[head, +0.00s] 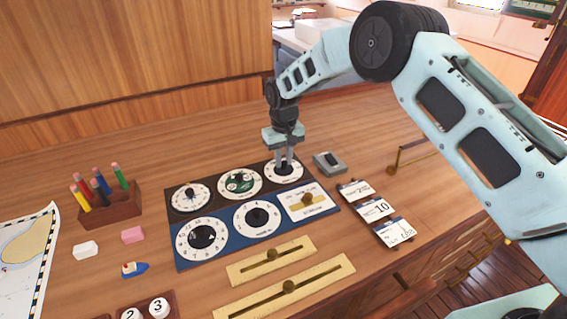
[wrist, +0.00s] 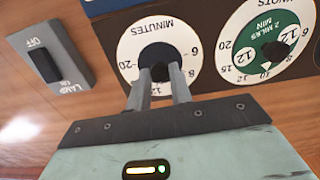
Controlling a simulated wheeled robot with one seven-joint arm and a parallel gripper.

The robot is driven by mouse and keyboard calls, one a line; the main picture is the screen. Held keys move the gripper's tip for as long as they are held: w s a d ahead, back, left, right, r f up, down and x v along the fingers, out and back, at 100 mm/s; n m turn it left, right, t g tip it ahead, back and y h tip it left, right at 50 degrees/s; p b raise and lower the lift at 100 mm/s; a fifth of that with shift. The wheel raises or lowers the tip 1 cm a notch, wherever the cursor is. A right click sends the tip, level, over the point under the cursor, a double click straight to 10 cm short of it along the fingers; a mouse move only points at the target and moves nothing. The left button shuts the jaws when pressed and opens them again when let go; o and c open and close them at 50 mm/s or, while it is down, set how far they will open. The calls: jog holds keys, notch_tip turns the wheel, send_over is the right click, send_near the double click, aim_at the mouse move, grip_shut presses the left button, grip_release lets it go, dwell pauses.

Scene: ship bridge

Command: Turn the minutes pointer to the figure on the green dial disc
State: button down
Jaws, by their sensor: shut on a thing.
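The minutes dial (head: 297,175) is the white round dial at the top right of the panel. In the wrist view this dial (wrist: 140,38) has "MINUTES" and figures around a dark knob (wrist: 158,54). My gripper (head: 284,164) points down with its two fingers (wrist: 160,78) closed on that knob. The fingers cover part of the knob, and I cannot tell where its pointer aims. The green dial disc (wrist: 268,27) lies in the knots dial beside it; it carries small text with "MILES" and what looks like 12 in white windows. The disc (head: 236,187) also shows in the head view.
A lamp switch box (head: 329,163) stands close right of the minutes dial. Blue lower-row dials (head: 186,252), brass sliders (head: 245,271) and flip cards (head: 375,209) lie nearer. A wooden pencil holder (head: 108,213) is at the left. The desk behind the panel is clear.

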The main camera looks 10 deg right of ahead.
aim_at(284, 162)
jog(key=shift+m+b, duration=0.4)
jog(key=shift+m, duration=0.4)
jog(key=c, duration=1.3)
grip_release()
jog(key=shift+o, duration=0.2)
notch_tip(284, 162, up, 18)
jog(key=b, duration=0.4)
jog(key=shift+f, duration=0.25)
